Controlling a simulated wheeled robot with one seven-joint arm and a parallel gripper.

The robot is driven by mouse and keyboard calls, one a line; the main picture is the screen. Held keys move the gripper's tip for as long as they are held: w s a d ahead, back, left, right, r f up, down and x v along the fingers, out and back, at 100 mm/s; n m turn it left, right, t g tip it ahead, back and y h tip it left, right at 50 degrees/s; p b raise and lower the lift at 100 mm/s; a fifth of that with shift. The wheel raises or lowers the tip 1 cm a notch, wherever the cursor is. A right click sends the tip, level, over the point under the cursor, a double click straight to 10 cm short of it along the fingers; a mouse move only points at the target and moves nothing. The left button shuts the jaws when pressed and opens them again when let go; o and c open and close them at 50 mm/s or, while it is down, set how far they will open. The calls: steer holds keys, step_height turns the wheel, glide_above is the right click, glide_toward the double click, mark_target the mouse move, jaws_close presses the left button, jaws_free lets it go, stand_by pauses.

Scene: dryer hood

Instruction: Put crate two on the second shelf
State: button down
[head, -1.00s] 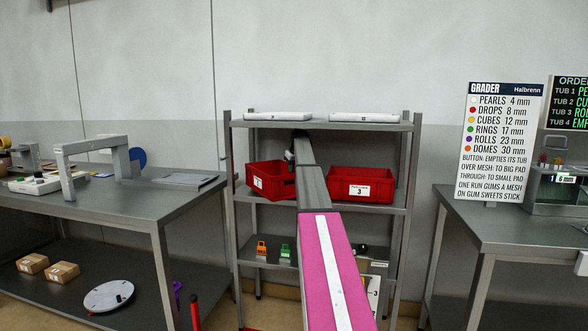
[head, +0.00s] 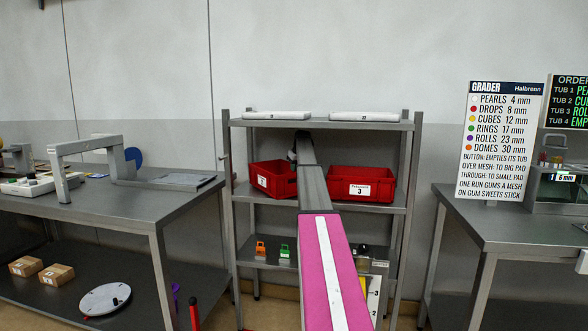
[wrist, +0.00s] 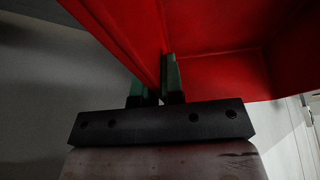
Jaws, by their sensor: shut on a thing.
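A red crate (head: 272,180) with a white label is at the left of the rack's middle shelf (head: 320,206), turned a little. Its label is too small to read surely. My gripper (wrist: 156,92) is shut on a wall of this red crate (wrist: 115,30) in the wrist view, one finger on each side. In the head view my arm hides the gripper's fingers and the crate's right end. I cannot tell whether the crate touches the shelf. Another red crate (head: 360,187), labelled 3, sits on the right of the same shelf.
White flat boxes (head: 276,116) lie on the rack's top shelf. Small orange (head: 261,248) and green (head: 284,251) items stand on the shelf below the crates. Rack posts (head: 228,200) flank the shelves. A steel bench (head: 140,205) is at left, another table (head: 490,220) at right.

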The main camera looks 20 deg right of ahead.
steer(key=c, duration=1.2)
jaws_free()
steer(key=shift+f, duration=0.15)
steer(key=shift+c, duration=0.2)
steer(key=shift+s+r, duration=0.2)
steer(key=shift+r, duration=0.5)
steer(key=s, duration=0.4)
steer(key=s+d, duration=0.1)
steer(key=s, duration=0.3)
steer(key=s+d, duration=0.1)
steer(key=s, duration=0.3)
